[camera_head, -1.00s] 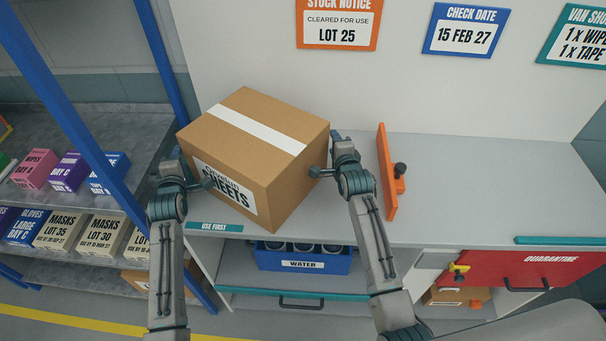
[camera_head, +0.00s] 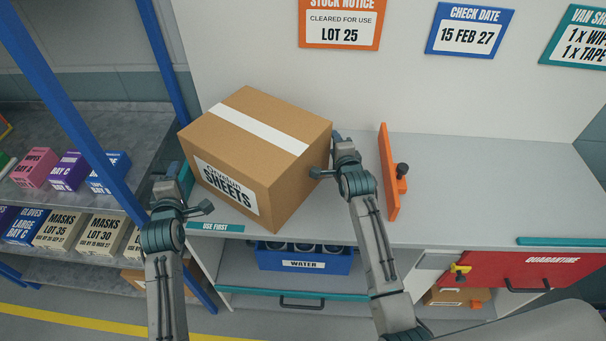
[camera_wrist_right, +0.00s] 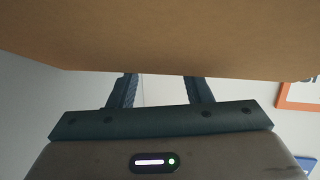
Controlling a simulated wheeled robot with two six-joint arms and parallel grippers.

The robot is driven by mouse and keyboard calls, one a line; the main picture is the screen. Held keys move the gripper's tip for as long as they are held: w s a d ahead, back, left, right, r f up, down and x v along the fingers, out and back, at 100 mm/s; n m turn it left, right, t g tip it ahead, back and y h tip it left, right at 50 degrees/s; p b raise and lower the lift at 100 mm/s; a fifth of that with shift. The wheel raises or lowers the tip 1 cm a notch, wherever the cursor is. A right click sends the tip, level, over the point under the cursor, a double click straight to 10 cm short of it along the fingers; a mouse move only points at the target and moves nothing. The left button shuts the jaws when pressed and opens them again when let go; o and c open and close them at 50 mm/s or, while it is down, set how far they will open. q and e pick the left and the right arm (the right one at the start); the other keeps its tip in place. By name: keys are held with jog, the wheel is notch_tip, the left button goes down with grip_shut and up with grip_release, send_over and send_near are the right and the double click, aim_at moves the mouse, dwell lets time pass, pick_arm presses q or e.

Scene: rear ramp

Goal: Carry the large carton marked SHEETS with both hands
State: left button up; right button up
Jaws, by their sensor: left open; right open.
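The large brown carton marked SHEETS (camera_head: 255,150) sits at an angle on the grey counter (camera_head: 480,180), with white tape across its top and its label facing front left. My left gripper (camera_head: 203,207) is open and empty, in front of and below the carton's labelled face, apart from it. My right gripper (camera_head: 325,165) is open at the carton's right side; whether it touches cannot be told. In the right wrist view the carton's brown surface (camera_wrist_right: 170,40) fills the top, and the right fingers (camera_wrist_right: 160,90) stand apart, their tips hidden behind it.
An orange upright stop (camera_head: 388,172) stands on the counter right of my right gripper. A blue WATER bin (camera_head: 305,262) sits below the counter. At left, a blue-posted shelf (camera_head: 75,110) holds several small boxes.

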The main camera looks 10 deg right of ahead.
jog(key=v, duration=1.1)
jog(key=shift+s, duration=0.3)
